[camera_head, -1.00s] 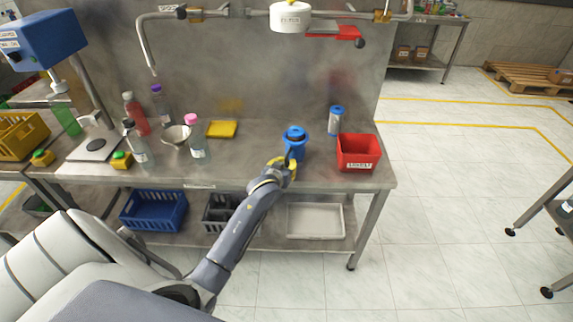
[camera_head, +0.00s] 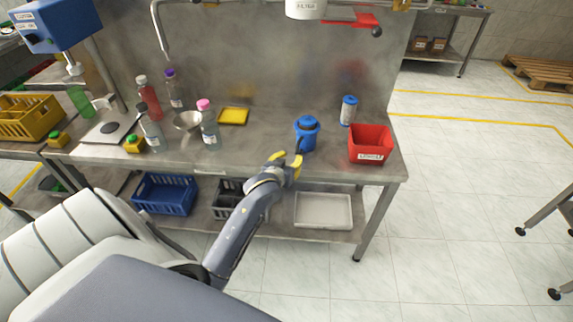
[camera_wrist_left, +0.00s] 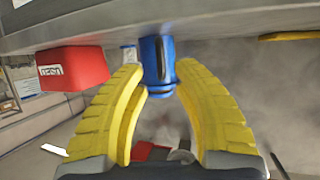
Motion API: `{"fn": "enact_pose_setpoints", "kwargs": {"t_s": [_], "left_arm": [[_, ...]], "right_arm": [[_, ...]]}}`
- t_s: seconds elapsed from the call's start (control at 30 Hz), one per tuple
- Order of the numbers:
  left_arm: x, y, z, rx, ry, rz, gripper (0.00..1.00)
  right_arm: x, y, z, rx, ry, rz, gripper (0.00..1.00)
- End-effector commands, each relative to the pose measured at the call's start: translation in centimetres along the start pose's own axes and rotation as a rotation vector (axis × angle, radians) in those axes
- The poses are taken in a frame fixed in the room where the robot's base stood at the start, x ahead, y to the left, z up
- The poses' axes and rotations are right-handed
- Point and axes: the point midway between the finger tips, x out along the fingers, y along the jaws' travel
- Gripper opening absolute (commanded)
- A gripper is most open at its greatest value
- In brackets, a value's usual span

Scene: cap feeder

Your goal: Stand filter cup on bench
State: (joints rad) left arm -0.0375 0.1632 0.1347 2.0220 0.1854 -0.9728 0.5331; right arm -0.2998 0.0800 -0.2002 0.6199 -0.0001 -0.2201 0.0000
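The blue filter cup (camera_head: 306,136) stands upright on the bench (camera_head: 262,148), left of the red bin. In the left wrist view the blue cup (camera_wrist_left: 157,62) is seen upside down, just past and between the fingertips. My left gripper (camera_head: 287,161) is in front of the cup at the bench's front edge. Its yellow fingers (camera_wrist_left: 158,80) are spread open with nothing gripped; a gap shows between fingers and cup in the head view. The cup's underside is hidden. My right gripper is not in view.
A red bin (camera_head: 368,155) and a white-and-blue cartridge (camera_head: 348,112) stand right of and behind the cup. A white filter head (camera_head: 305,9) hangs above. Bottles, a metal bowl (camera_head: 187,121) and a yellow tray (camera_head: 233,108) are to the left. Bench left of the cup is clear.

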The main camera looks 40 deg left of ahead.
Motion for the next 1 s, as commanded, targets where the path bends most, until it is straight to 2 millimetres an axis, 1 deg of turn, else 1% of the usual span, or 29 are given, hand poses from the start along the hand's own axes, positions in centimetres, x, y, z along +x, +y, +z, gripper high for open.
{"fn": "enact_pose_setpoints", "kwargs": {"t_s": [0.03, 0.1, 0.3, 0.47, 0.57, 0.67, 0.77, 0.8, 0.87, 0.9, 0.97, 1.0], "left_arm": [[-0.8, 0.0, 0.1, 0.000, 0.000, 0.000, 0.29], [-1.7, 0.0, 0.0, 0.000, 0.001, 0.000, 0.29], [-3.4, 0.0, 0.0, -0.001, 0.000, 0.000, 0.29], [-3.8, 0.0, 0.2, 0.000, -0.004, 0.000, 0.29], [-3.1, 0.2, 2.0, 0.009, -0.032, 0.005, 0.29], [-1.6, 0.8, 6.4, 0.035, -0.096, 0.015, 0.29], [-0.1, 1.6, 13.4, 0.073, -0.193, 0.035, 0.29], [0.4, 1.9, 16.8, 0.093, -0.236, 0.045, 0.29], [0.6, 2.3, 21.9, 0.122, -0.300, 0.060, 0.29], [0.5, 2.6, 25.3, 0.142, -0.343, 0.072, 0.29], [0.0, 2.8, 30.4, 0.173, -0.406, 0.088, 0.29], [-0.6, 3.0, 33.8, 0.193, -0.446, 0.100, 0.29]], "right_arm": [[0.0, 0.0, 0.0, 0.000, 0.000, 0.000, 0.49], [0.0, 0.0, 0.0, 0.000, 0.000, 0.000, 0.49], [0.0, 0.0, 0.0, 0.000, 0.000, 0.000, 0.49], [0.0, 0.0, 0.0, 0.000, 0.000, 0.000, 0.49], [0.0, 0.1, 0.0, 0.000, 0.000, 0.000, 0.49], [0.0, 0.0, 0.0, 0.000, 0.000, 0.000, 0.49], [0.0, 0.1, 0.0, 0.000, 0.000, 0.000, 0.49], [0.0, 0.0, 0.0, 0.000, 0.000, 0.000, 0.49], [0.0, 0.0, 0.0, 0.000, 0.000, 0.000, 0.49], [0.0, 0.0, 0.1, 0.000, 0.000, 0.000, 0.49], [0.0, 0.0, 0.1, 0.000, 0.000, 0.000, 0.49], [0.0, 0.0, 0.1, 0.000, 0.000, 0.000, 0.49]]}}
